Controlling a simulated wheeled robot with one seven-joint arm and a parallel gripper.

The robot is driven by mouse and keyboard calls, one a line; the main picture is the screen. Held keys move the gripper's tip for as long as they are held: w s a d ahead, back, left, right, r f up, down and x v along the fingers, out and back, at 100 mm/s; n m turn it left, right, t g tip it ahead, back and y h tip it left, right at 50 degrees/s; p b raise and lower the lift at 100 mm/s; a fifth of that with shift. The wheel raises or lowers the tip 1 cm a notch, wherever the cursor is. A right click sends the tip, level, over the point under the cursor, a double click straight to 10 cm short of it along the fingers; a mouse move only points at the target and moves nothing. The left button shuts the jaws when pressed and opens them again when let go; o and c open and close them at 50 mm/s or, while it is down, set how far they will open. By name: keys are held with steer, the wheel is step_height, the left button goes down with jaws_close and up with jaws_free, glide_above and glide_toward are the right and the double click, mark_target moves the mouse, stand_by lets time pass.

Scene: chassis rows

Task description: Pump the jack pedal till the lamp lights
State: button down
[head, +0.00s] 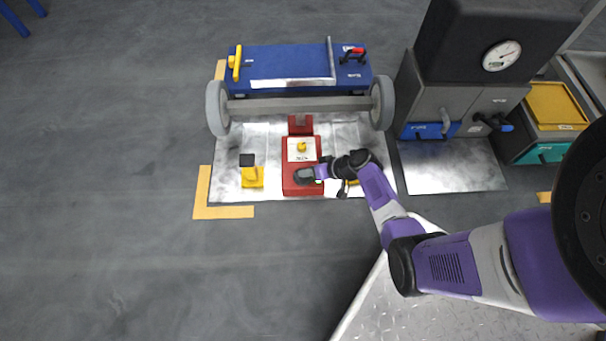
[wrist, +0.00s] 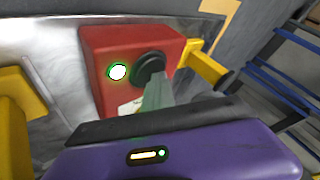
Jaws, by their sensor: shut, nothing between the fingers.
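The red jack (head: 302,155) stands on the bright metal plate, in front of the axle. Its red body (wrist: 98,60) also shows in the wrist view, with a round black pedal pad (wrist: 148,67) on it. Beside the pad, a round lamp (wrist: 117,72) is bright white with a green glowing rim; it looks lit. My gripper (head: 318,172) is at the near end of the jack, over the dark pad. In the wrist view my gripper (wrist: 156,92) is shut and empty, its tip at or just in front of the pad. I cannot tell whether it touches.
A blue chassis (head: 285,62) with an axle and two grey wheels is behind the jack. A yellow block (head: 252,177) and a small black block (head: 246,160) lie left of the jack. Grey cabinets with a gauge (head: 501,55) stand at right.

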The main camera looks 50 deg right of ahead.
steer(key=shift+f, duration=0.3)
steer(key=shift+r, duration=0.1)
steer(key=shift+r+p, duration=1.1)
steer(key=shift+r, duration=0.3)
step_height(320, 180, up, 5)
steer(key=p, duration=0.4)
stand_by(1.0)
